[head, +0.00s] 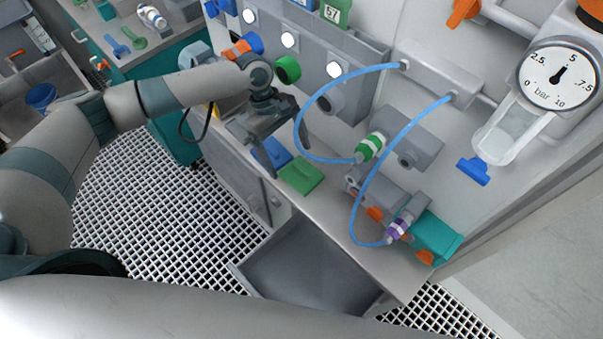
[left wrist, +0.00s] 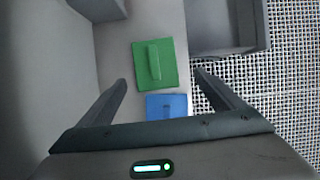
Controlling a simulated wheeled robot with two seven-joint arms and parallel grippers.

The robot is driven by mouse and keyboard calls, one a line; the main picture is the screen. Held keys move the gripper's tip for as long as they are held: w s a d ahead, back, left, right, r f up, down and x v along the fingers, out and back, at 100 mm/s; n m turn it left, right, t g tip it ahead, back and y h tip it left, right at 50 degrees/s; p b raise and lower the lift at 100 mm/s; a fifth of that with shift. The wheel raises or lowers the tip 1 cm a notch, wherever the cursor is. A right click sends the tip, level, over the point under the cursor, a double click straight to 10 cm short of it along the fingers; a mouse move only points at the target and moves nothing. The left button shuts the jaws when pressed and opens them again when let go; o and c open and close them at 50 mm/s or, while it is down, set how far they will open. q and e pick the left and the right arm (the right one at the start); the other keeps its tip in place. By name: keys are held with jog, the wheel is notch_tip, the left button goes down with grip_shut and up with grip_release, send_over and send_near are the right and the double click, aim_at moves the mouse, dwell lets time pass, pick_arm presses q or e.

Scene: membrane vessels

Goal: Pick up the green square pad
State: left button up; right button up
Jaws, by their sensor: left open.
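The green square pad (head: 301,176) lies flat on the grey ledge in the head view, and a raised bar runs across its top. It also shows in the left wrist view (left wrist: 168,64), beyond my fingertips. My left gripper (head: 271,132) is open and empty, above the ledge and to the left of the green pad. In the left wrist view its two fingers (left wrist: 160,82) stand wide apart, with the green pad ahead between their lines. My right gripper is not in view.
A blue pad (head: 270,153) lies close beside the green pad and also shows in the left wrist view (left wrist: 167,104). Blue hoses (head: 302,117) loop down from the panel to the right. An open grey drawer (head: 310,268) juts out below the ledge.

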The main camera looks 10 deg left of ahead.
aim_at(294, 163)
pick_arm(q)
jog(key=shift+d+f+p, duration=0.15)
jog(key=shift+f+p, duration=0.1)
jog(key=shift+p, duration=0.05)
jog(key=p+x, duration=0.1)
jog(key=x, duration=0.2)
jog(key=shift+w+d+f+p, duration=0.15)
jog(key=shift+w+f+p, duration=0.2)
jog(key=shift+f, duration=0.1)
jog(key=shift+s+f, duration=0.1)
jog(key=shift+f, duration=0.3)
jog(key=c, duration=1.2)
jog(key=shift+o, duration=0.2)
